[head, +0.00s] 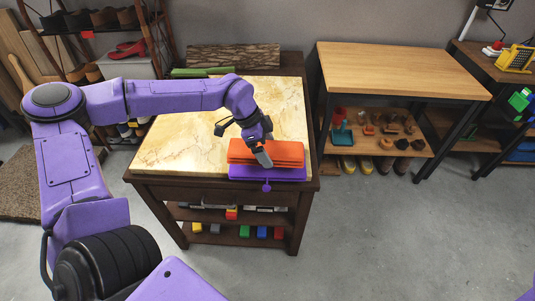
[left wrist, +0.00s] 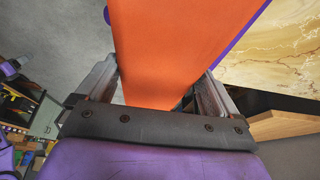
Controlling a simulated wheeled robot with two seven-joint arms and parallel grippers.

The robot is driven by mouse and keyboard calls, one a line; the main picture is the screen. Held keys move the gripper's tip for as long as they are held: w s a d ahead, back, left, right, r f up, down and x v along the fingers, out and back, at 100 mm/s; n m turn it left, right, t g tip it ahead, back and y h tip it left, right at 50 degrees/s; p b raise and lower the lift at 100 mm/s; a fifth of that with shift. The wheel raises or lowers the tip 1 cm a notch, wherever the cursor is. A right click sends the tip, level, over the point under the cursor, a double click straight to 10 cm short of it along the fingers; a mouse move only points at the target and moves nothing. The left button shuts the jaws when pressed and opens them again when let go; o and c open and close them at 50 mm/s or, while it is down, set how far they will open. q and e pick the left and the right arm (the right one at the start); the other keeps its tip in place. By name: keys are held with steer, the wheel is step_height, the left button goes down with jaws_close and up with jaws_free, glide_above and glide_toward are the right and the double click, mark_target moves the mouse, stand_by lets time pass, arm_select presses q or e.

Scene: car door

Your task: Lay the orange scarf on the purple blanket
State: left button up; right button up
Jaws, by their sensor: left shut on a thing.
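The orange scarf (head: 285,153) is a flat folded stack at the front edge of the marble-topped table. It lies over the purple blanket (head: 290,172), whose front edge shows below it. My left gripper (head: 263,157) is at the scarf's front, shut on the scarf. In the left wrist view the scarf (left wrist: 168,45) runs between the two fingers (left wrist: 158,92), with a thin purple edge of the blanket (left wrist: 240,30) behind it. Whether the scarf's full weight rests on the blanket cannot be told. My right gripper is not in view.
The marble tabletop (head: 185,125) is mostly clear to the left of the stack. A green rolled item (head: 190,72) lies at its back. A wooden workbench (head: 395,70) with an empty top stands to the right. A shoe rack (head: 105,35) is at back left.

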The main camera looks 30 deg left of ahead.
arm_select(q)
steer(key=f, duration=0.2)
steer(key=w+f, duration=0.1)
steer(key=f, duration=0.1)
steer(key=shift+f, duration=0.15)
steer(key=o, duration=0.8)
steer(key=shift+c, duration=0.2)
steer(key=v, duration=1.2)
steer(key=shift+p, duration=0.3)
